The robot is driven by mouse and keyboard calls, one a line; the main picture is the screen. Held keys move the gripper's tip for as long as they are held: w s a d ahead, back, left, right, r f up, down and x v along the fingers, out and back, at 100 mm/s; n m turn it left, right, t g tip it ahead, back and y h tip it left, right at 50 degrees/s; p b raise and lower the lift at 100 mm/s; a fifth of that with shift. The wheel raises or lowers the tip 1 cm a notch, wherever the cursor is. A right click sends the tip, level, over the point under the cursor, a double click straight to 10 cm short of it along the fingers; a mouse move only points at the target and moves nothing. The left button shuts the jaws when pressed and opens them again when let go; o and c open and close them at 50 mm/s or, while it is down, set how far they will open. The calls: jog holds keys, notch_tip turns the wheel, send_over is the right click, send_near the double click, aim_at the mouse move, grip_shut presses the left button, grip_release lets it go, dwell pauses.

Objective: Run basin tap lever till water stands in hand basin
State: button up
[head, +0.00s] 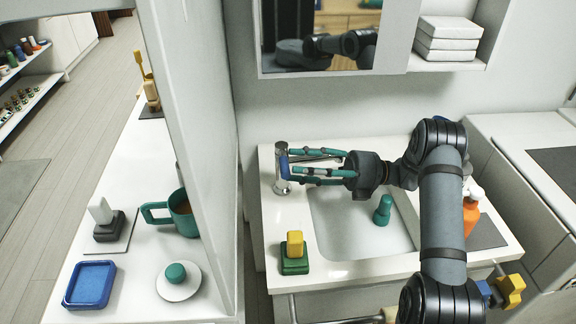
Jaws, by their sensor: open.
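The chrome basin tap (280,182) stands at the back left corner of the hand basin. A blue part (284,166), which looks like its lever, shows on its upright body. My gripper (292,162) reaches in from the right with its teal fingers open. The fingertips lie one on each side of the blue part, close to the tap; I cannot tell whether they touch it. The spout is partly hidden by the fingers. The hand basin (345,235) looks pale and smooth inside; I cannot make out any water. A teal peg-shaped object (382,210) is in the basin.
A green block with a yellow top (294,254) stands on the basin's left rim. An orange bottle (471,213) stands right of the basin, partly behind my arm. A wall panel (190,120) separates the left counter with its teal mug (183,212). A mirror cabinet hangs above.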

jog(key=d, duration=0.3)
jog(key=shift+d+f, duration=0.35)
jog(key=shift+a, duration=0.1)
